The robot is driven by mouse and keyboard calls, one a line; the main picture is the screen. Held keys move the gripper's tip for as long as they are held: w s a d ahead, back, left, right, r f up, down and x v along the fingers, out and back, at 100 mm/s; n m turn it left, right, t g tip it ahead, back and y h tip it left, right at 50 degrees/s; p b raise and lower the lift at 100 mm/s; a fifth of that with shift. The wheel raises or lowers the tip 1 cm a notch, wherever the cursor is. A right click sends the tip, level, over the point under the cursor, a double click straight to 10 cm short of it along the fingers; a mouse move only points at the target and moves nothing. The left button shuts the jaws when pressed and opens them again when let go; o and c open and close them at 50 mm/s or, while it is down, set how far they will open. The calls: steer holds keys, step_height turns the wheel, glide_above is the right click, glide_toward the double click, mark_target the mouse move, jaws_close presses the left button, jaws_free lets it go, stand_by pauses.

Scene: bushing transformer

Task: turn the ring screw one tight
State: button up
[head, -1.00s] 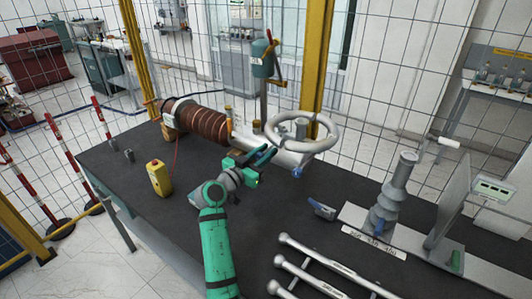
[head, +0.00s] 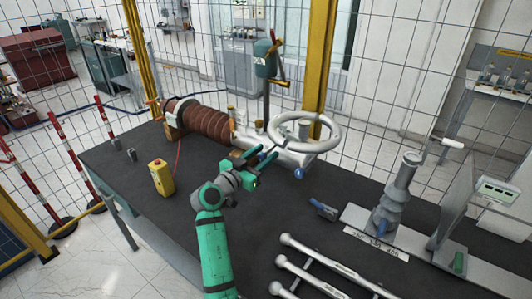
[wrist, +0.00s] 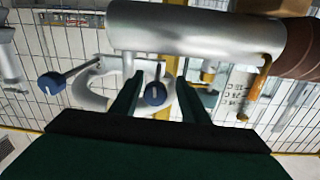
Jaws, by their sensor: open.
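A blue screw head (wrist: 155,93) with a pale slot hangs on a short stem by the silver metal cylinder in the wrist view. It shows between the two dark fingers of my gripper (wrist: 157,82), which are apart. I cannot tell whether they touch it. A second blue head (wrist: 50,83) on a rod is to the left, outside the fingers. I cannot tell which is ring screw one. In the head view my green gripper (head: 266,163) is at the near side of the silver cylinder; one blue head (head: 298,173) shows to its right.
A large pale ring (head: 303,119) stands above the silver cylinder (wrist: 195,30). The brown ribbed bushing (head: 203,118) lies to its left. A yellow box (head: 161,178) stands on the dark table, with long metal rods (head: 325,262) in front.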

steer(key=v, duration=0.8)
steer(key=shift+s+d, duration=0.25)
steer(key=shift+s+a, duration=0.25)
